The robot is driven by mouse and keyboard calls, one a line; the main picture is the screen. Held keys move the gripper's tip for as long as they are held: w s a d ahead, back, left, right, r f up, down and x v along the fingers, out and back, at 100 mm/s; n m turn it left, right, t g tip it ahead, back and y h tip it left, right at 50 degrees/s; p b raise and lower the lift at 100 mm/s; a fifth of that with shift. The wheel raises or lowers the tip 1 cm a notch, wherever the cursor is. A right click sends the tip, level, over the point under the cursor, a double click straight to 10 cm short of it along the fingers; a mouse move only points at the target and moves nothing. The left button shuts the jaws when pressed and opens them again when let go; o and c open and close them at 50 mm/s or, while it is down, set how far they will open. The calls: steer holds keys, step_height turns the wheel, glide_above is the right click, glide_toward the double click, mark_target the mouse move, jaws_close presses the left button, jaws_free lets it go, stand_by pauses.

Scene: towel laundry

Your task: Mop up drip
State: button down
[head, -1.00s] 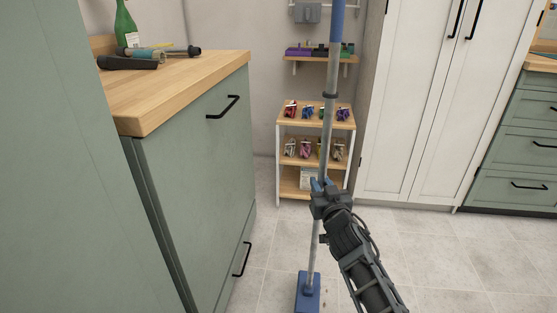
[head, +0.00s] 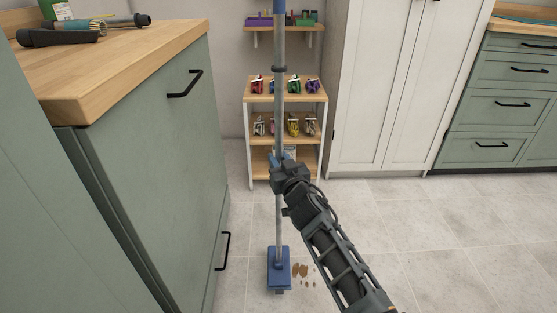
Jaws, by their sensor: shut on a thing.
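A mop with a grey pole (head: 278,120) and a flat blue head (head: 279,267) stands nearly upright in the head view. My gripper (head: 280,163) is shut on the pole around its lower middle. The mop head is down at the floor, though I cannot tell whether it presses on it. A brown drip (head: 301,271) of several small spots lies on the pale tiles just right of the mop head. The mop head appears beside the visible spots; any part beneath it is hidden.
A green cabinet (head: 150,170) with a wooden top stands close on the left, its handles sticking out. A small shelf unit (head: 286,97) stands behind the mop. White tall cupboards (head: 385,90) stand at the back. The tiled floor (head: 440,240) on the right is clear.

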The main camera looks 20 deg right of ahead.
steer(key=shift+f+b, duration=1.8)
steer(key=shift+f, duration=0.35)
steer(key=shift+f+b, duration=0.7)
steer(key=shift+f, duration=0.05)
steer(key=shift+d+r, duration=0.1)
